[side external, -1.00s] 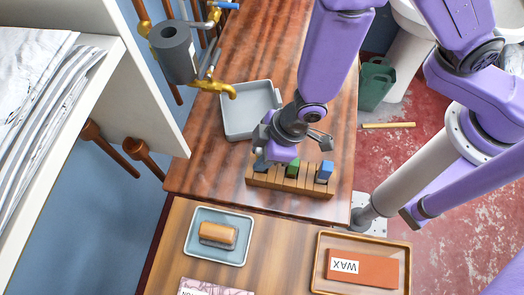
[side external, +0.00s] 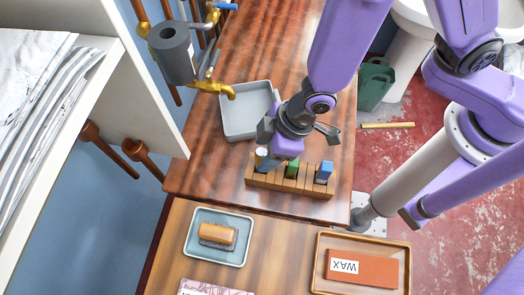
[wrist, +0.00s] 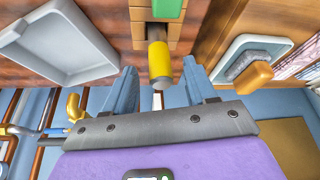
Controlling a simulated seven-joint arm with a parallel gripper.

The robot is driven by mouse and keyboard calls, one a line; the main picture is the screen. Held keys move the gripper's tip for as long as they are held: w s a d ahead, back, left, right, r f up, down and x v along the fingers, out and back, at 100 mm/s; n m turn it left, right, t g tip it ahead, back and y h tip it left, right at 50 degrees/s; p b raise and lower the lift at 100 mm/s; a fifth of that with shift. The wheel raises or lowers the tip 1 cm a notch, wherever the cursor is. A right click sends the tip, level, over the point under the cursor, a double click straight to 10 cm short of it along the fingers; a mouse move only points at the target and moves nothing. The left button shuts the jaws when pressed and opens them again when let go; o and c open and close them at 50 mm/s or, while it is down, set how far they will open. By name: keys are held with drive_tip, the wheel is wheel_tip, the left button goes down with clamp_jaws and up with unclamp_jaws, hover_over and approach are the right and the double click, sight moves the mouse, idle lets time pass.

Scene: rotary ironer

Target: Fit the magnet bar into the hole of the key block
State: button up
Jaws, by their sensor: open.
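A wooden slotted block (side external: 290,183), which I take for the key block, stands on the brown table. A yellow round bar with a grey end (wrist: 159,60) stands up at the block's left end in the side view. I take it for the magnet bar; its pale top (side external: 261,153) shows beside my gripper. How deep it sits is hidden. My gripper (wrist: 160,72) is open, with its two blue-grey fingers on either side of the bar's grey end in the wrist view. I see gaps and no contact there. In the side view the fingers are mostly hidden.
A green piece (side external: 292,168) and a blue piece (side external: 325,171) stand in the same block. A grey tray (side external: 240,125) lies behind it, near a brass tap (side external: 222,89). In front are a blue-grey dish (side external: 200,252) with a brush and a wooden tray (side external: 315,265) holding a WAX block.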

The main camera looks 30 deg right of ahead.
drive_tip(key=v, duration=0.4)
drive_tip(key=shift+r, duration=0.15)
drive_tip(key=shift+d+r, duration=0.1)
drive_tip(key=shift+r, duration=0.1)
drive_tip(key=s+d+r+h, duration=0.1)
drive_tip(key=d+r, duration=0.3)
drive_tip(key=d, duration=0.5)
drive_tip(key=s+d+r+g+h, duration=0.1)
drive_tip(key=s+d+r, duration=0.2)
drive_tip(key=d, duration=0.7)
drive_tip(key=s+d+r+g+h, duration=0.1)
drive_tip(key=s+d+r, duration=0.1)
drive_tip(key=d+r, duration=0.4)
drive_tip(key=d, duration=0.4)
drive_tip(key=shift+r+n+h, duration=0.3)
drive_tip(key=shift+r, duration=0.1)
drive_tip(key=shift+s, duration=0.15)
